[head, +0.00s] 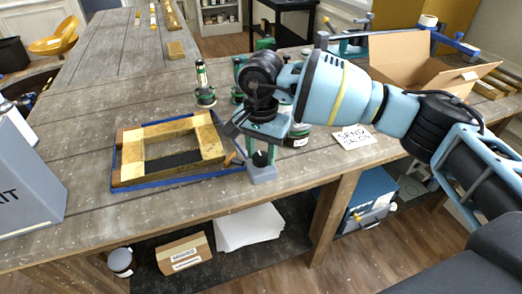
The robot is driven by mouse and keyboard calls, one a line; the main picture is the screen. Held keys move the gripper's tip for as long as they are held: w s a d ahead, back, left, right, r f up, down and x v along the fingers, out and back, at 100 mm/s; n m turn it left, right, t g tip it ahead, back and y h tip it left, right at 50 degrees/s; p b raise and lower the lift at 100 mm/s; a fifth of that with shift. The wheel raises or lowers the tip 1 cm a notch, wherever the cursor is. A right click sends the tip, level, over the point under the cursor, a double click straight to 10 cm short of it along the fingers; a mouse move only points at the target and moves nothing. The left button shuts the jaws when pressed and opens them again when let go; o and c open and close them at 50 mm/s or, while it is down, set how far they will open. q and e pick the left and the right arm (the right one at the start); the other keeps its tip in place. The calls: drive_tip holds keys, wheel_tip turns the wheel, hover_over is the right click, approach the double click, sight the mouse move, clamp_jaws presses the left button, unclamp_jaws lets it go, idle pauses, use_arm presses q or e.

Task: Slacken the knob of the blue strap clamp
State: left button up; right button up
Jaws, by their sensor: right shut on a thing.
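The blue strap clamp (190,180) has its strap running around a gilt frame (131,148) that lies flat on the workbench. At the frame's right corner sits the clamp's grey-blue body, with a dark knob (260,158) on it. My right gripper (262,156) points down over the knob. The gripper hides part of the knob and the clamp body. My left gripper is not in view.
Green-and-white bottles (202,80) stand behind the frame. A white card (353,137) and an open cardboard box (400,62) are to the right. A grey box (25,175) stands at the left edge. The bench between it and the frame is mostly clear.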

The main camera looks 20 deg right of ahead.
sight(261, 156)
drive_tip(key=shift+r, duration=0.1)
drive_tip(key=o, duration=1)
wheel_tip(261, 156, up, 7)
drive_tip(key=shift+f, duration=0.15)
drive_tip(key=shift+r+b, duration=0.3)
drive_tip(key=shift+r, duration=0.2)
